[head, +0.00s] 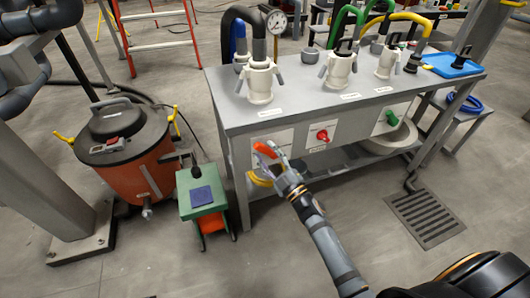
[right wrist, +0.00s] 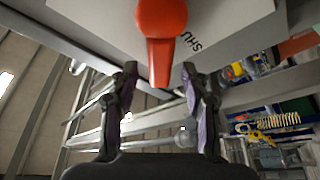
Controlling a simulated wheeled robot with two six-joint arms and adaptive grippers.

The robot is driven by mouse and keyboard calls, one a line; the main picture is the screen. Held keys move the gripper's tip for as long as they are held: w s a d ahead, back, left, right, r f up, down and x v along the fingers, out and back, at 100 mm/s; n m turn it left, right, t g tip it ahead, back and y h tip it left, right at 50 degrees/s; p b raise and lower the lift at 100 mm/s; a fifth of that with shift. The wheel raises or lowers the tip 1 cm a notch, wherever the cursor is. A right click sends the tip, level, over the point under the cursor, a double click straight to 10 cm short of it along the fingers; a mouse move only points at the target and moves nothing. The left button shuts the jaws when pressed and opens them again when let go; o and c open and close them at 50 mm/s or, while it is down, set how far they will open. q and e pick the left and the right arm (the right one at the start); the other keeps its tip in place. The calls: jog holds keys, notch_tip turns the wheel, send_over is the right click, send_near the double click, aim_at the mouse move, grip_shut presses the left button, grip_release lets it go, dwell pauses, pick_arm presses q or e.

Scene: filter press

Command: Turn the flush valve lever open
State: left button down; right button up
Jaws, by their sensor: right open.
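An orange-red lever (head: 266,149) sits on a pale plate at the left end of the bench's front panel. It fits the flush valve lever, but the plate's label is hard to read in the head view. In the right wrist view the lever (right wrist: 160,40) points down from its round hub, beside lettering that seems to read "SHU". My right gripper (head: 269,167) is open at the lever. Its two fingers stand on either side of the lever's lower end, with gaps visible on both sides. My left gripper is not in view.
A red knob (head: 322,136) and a green knob (head: 391,118) sit farther right on the panel. The grey bench (head: 310,108) carries pale hose couplings and a gauge (head: 277,22). An orange drum (head: 138,172) and a green box (head: 203,197) stand left. A floor drain (head: 425,213) lies right.

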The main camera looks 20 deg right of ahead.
jog(key=shift+w+a+r, duration=0.15)
jog(key=shift+w+a, duration=0.05)
jog(key=shift+w, duration=0.4)
jog(key=shift+c, duration=0.3)
grip_shut()
